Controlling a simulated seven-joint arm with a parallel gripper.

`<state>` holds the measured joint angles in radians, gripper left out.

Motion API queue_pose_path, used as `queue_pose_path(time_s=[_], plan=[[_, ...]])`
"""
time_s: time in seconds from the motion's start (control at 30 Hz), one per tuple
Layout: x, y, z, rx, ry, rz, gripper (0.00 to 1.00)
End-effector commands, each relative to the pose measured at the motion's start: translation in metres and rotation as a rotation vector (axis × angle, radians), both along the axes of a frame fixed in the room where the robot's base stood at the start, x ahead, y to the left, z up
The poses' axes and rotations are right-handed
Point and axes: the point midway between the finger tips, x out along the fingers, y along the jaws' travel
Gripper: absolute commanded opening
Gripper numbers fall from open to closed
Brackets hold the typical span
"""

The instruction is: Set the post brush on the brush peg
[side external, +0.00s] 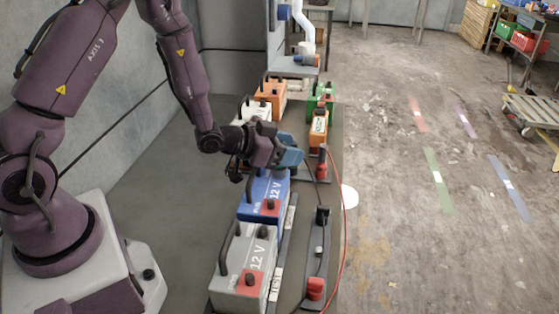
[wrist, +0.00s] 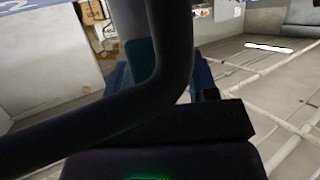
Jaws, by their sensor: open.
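My gripper (side external: 291,158), with blue fingertips, is open just above the far end of the blue 12 V battery (side external: 273,192). In the wrist view its blue fingers (wrist: 160,76) are partly covered by a dark bent bar (wrist: 172,45) close to the camera. I cannot clearly identify the post brush or the brush peg. A black strip (side external: 317,262) on the right of the bench carries a black upright block (side external: 322,214) and a red piece (side external: 315,289). Another red piece (side external: 321,171) stands just right of my gripper. Contact with any of these cannot be told.
A grey 12 V battery (side external: 243,272) with a raised handle stands nearest. Orange (side external: 270,92), green (side external: 327,97) and another orange (side external: 318,130) unit stand behind my gripper. A red cable (side external: 349,212) runs along the bench's right edge. The floor beyond is open.

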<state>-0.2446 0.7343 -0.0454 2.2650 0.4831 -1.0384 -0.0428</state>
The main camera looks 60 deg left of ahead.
Motion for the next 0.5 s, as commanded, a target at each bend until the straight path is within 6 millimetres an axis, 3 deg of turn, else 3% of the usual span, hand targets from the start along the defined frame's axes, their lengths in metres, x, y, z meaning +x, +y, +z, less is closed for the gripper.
queue_pose_path(time_s=[0.1, 0.33, 0.5], plan=[[-0.0003, 0.0001, 0.0000, 0.000, 0.000, 0.000, 0.53], [-0.0005, 0.0002, 0.0001, 0.000, 0.001, 0.000, 0.00], [-0.0005, 0.0003, 0.0003, 0.000, 0.000, 0.001, 0.00]])
